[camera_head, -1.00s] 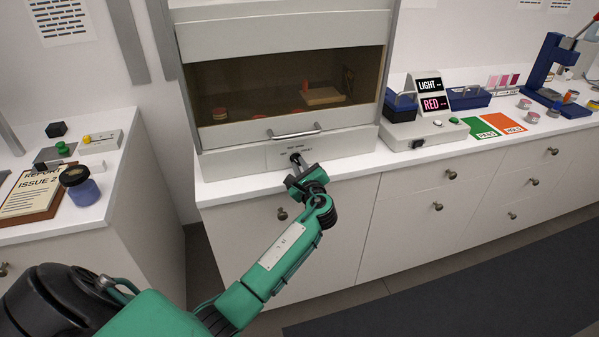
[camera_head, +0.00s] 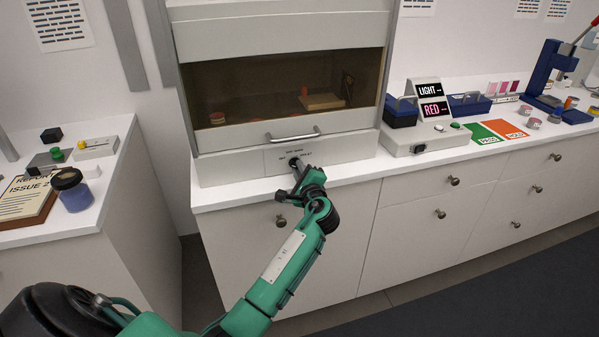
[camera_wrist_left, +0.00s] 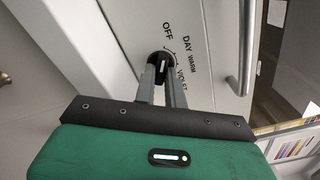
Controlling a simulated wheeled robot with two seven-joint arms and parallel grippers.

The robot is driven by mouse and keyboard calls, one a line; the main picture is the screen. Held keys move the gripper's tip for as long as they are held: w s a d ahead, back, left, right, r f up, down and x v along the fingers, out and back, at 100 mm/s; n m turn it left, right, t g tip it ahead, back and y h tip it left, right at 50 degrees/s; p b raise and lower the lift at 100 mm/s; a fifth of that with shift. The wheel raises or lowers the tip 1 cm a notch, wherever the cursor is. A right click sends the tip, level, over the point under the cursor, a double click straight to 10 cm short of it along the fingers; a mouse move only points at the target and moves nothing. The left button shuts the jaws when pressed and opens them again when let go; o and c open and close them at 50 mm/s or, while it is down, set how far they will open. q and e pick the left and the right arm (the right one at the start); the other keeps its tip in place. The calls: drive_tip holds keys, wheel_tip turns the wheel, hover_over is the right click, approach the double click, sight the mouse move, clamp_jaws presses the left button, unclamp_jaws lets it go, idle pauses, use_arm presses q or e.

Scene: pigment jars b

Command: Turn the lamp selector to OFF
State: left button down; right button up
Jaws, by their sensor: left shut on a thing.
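The lamp selector is a small black knob (camera_head: 294,162) on the pale front panel below the cabinet window. In the left wrist view the knob (camera_wrist_left: 160,62) has a white mark, with the labels OFF, DAY, WARM and VIOLET printed around it. The white mark runs roughly up the picture, towards the OFF side; its exact setting is hard to tell. My left gripper (camera_head: 298,167) is at the panel, shut on the knob. In the wrist view its two grey fingers (camera_wrist_left: 161,78) lie on either side of the knob and partly hide it. My right gripper is not in view.
A metal bar handle (camera_head: 293,135) runs across the window sash just above the knob. A control box with LIGHT and RED signs (camera_head: 431,100) stands to the right. A blue jar (camera_head: 76,196) stands on the left counter. The floor in front is clear.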

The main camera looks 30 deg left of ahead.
use_arm(q)
drive_tip(key=c, duration=1.5)
unclamp_jaws()
drive_tip(key=shift+o, duration=0.2)
